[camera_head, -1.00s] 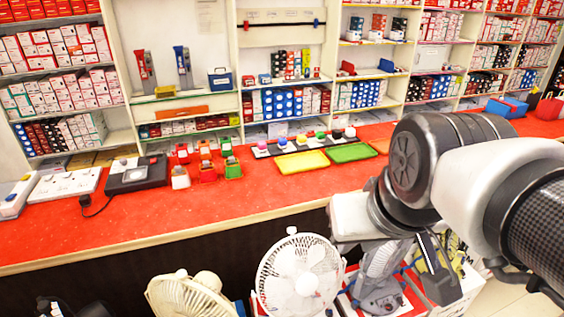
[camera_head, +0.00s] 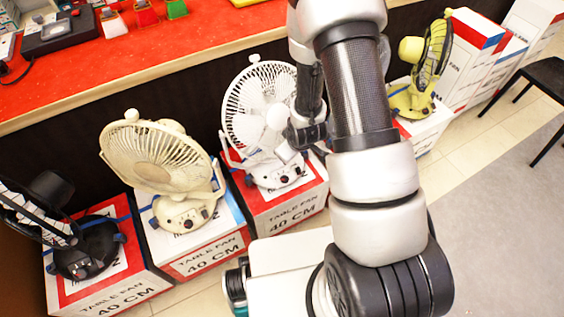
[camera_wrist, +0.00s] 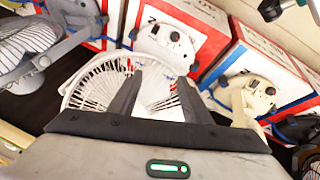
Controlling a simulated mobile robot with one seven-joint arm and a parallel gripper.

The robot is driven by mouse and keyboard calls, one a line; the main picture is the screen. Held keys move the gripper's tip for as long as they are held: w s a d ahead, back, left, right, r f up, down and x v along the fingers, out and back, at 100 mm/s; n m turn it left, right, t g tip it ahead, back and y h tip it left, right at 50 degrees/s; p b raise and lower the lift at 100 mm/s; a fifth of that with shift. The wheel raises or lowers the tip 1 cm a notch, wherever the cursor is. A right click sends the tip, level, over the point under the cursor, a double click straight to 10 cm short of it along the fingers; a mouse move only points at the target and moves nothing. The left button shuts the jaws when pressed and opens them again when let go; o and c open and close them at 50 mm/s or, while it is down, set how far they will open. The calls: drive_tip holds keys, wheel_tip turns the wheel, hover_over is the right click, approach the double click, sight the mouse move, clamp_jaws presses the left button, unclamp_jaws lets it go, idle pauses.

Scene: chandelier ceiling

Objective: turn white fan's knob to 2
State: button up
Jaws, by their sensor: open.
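The white fan (camera_head: 258,112) stands on a red and white box below the counter in the head view. Its white base (camera_head: 277,172) carries a dark knob (camera_head: 285,180) on the front. My gripper (camera_head: 294,148) is at the right side of this fan's grille, above the base, partly hidden by my arm. In the wrist view the fan appears turned over, with its grille (camera_wrist: 90,90) behind my open, empty gripper (camera_wrist: 160,79). The base and its knob (camera_wrist: 175,36) show beyond the fingertips, apart from them. The number the knob points to is too small to read.
A cream fan (camera_head: 155,158) stands close on the left, a black fan (camera_head: 85,248) farther left, and a yellow-green fan (camera_head: 424,80) to the right. A grey fan (camera_wrist: 28,42) is near my gripper in the wrist view. The red counter (camera_head: 150,55) runs behind.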

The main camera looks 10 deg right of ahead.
drive_tip(key=n+b, duration=0.1)
drive_tip(key=b, duration=0.1)
approach(285, 179)
drive_tip(key=b+x, duration=0.4)
drive_tip(key=x, duration=0.4)
drive_tip(key=shift+f+b, duration=0.2)
drive_tip(key=shift+b, duration=0.1)
drive_tip(key=c, duration=1)
